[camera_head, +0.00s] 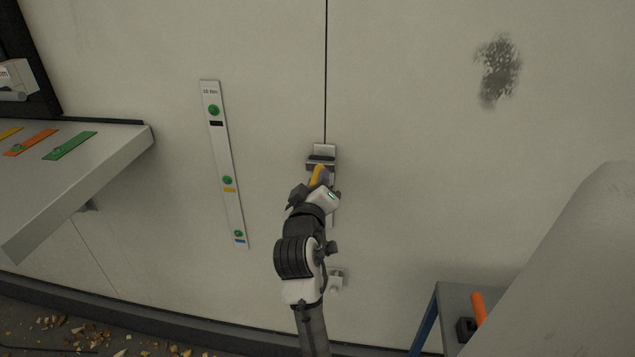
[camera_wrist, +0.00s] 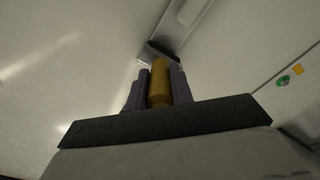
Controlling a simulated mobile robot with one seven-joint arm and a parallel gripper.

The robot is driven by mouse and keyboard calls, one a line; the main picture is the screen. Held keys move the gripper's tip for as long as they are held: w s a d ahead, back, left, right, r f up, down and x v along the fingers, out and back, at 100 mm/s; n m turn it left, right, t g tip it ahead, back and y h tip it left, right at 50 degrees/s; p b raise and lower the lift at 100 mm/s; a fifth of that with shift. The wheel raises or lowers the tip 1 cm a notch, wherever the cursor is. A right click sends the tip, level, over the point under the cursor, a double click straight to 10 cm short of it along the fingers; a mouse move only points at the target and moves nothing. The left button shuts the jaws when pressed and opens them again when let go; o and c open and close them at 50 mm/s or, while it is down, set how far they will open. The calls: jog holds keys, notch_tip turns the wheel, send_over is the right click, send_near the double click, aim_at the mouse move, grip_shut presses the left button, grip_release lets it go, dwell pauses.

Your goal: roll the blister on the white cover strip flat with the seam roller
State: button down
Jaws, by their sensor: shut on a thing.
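My gripper (camera_head: 318,184) is shut on the yellow handle (camera_head: 317,175) of a tool at the wall, which I take to be the seam roller. In the wrist view, the yellow handle (camera_wrist: 159,85) stands between my two dark fingers. The tool's dark head (camera_head: 321,161) is at the lower end of a black vertical seam line; I cannot tell whether it touches. A pale raised strip (camera_wrist: 188,28) beyond the head in the wrist view may be the white cover strip. My arm hides much of that area in the head view, and I cannot make out the blister.
A white label strip (camera_head: 220,150) with green dots is on the wall to the left. A shelf (camera_head: 95,180) with coloured tags juts out at left. A bench (camera_head: 455,300) with an orange-handled tool (camera_head: 478,308) stands at lower right. A dark smudge (camera_head: 497,72) marks the wall.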

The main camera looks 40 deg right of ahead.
jog(key=shift+r, duration=0.15)
dwell(1.2)
jog(key=shift+r, duration=0.1)
jog(key=shift+w+r+p, duration=0.1)
jog(key=shift+r+p, duration=1)
jog(key=shift+r, duration=0.3)
jog(key=shift+f+b, duration=2.45)
jog(key=shift+f, duration=0.65)
jog(key=shift+r+p, duration=2.6)
jog(key=shift+r, duration=0.5)
jog(key=shift+f+b, duration=1.15)
jog(key=shift+f, duration=0.5)
jog(key=shift+f, duration=0.1)
